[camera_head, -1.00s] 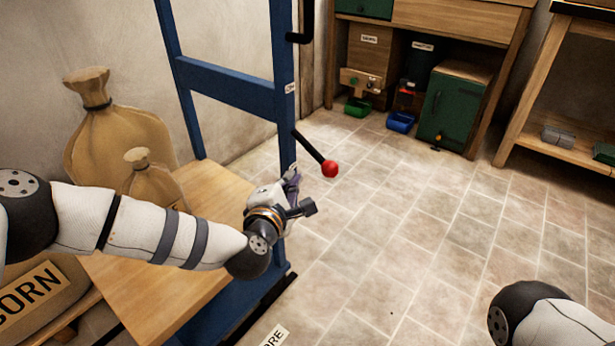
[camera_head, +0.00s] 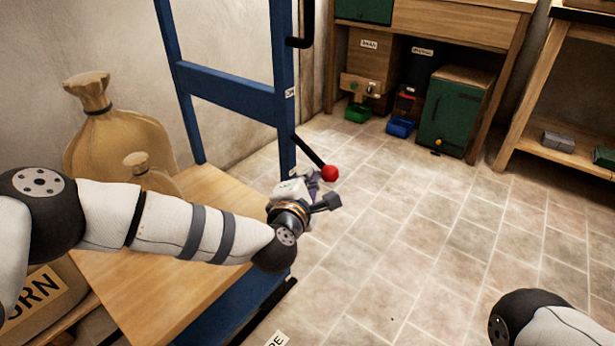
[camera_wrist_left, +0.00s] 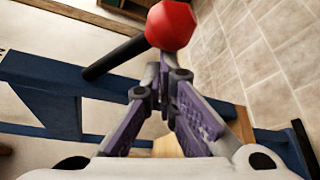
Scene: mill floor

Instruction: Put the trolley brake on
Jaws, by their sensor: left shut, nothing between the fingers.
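The blue trolley (camera_head: 222,87) stands left of centre with a wooden deck (camera_head: 165,255). Its brake lever (camera_head: 309,150), a black rod with a red ball knob (camera_head: 331,173), slopes down to the right from the upright post. My left gripper (camera_head: 318,182) is just below and left of the knob. In the left wrist view the shut, empty fingertips (camera_wrist_left: 165,75) point at the lever, with the red knob (camera_wrist_left: 171,25) just beyond them. I cannot tell whether they touch it. My right gripper is out of view; only part of my right arm shows at the lower right.
Tan sacks (camera_head: 118,130) stand against the wall behind the trolley. A workbench (camera_head: 460,28) with a green cabinet (camera_head: 453,112) and small bins (camera_head: 400,126) is at the back. The tiled floor (camera_head: 430,220) right of the trolley is clear.

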